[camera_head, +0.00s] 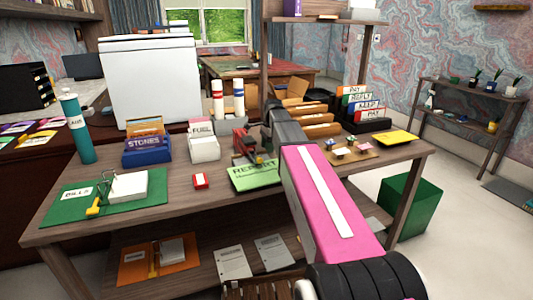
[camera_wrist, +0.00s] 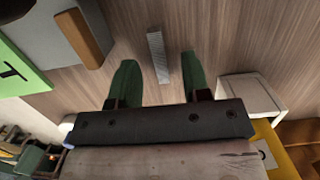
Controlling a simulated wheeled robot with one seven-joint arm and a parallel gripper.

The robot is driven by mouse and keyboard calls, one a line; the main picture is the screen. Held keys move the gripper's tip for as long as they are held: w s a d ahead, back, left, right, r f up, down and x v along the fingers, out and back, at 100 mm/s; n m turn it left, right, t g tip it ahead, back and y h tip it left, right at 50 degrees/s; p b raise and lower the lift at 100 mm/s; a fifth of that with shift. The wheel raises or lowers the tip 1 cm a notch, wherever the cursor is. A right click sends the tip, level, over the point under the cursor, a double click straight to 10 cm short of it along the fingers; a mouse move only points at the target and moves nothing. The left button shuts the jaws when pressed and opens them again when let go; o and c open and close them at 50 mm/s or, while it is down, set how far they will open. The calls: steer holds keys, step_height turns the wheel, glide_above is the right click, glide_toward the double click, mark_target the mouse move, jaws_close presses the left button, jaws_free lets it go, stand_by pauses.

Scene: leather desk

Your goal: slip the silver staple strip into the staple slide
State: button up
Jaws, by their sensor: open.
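The silver staple strip (camera_wrist: 158,52) is a thin, ridged grey bar on the wooden desk in the wrist view. My gripper (camera_wrist: 157,66) is open, with its two green fingers pointing toward the desk. I cannot tell the remaining height above the strip. A red device like a stapler (camera_head: 243,143) stands behind the green report in the head view, partly hidden by my arm. I cannot make out the staple slide for certain, and the strip is not discernible in the head view.
A small red box (camera_head: 201,181) and a white card box (camera_head: 204,147) stand left.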

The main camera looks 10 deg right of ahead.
steer(key=shift+a+f, duration=0.1)
steer(key=shift+f, duration=0.5)
jaws_close()
steer(key=shift+r, duration=0.15)
